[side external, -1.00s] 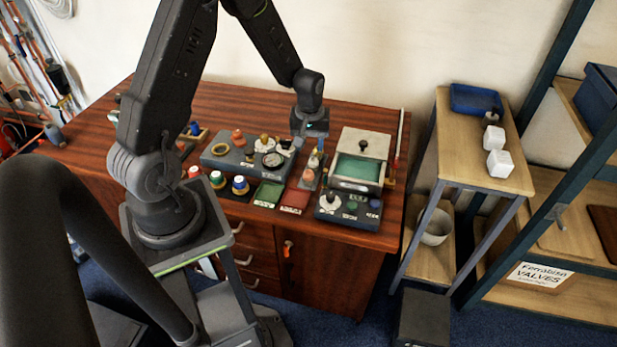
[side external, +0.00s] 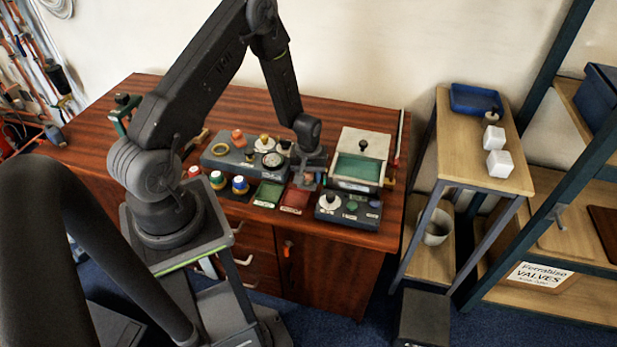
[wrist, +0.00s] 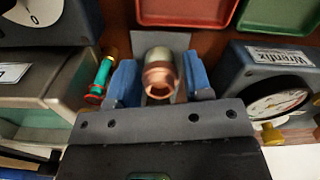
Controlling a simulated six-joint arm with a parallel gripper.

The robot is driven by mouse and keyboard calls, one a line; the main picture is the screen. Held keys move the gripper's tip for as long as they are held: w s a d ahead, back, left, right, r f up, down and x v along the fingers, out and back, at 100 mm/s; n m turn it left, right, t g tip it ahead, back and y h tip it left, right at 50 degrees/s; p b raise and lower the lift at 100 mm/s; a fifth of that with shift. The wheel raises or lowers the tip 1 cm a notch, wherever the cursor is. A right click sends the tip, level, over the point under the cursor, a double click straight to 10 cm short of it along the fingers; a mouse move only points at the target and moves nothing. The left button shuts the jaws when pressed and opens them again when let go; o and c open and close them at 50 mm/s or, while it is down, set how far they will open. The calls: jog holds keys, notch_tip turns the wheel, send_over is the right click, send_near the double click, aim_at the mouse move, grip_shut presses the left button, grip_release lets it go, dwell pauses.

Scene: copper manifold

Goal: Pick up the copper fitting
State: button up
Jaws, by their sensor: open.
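The copper fitting (wrist: 158,78) shows in the wrist view as a short copper-coloured tube with an open end facing the camera. It stands on a small grey plate (wrist: 175,42). My gripper (wrist: 160,80) is open, with one blue finger on each side of the fitting; I cannot tell whether either finger touches it.
A red tray (side external: 296,199) and a green tray (side external: 267,194) lie to the left. A box with a green panel (side external: 359,168) stands close on the right, with a dark knob panel (side external: 348,212) in front. A gauge block (wrist: 275,80) and a small green-and-red part (wrist: 101,76) flank the gripper.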

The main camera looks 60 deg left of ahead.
jog(key=c, duration=0.7)
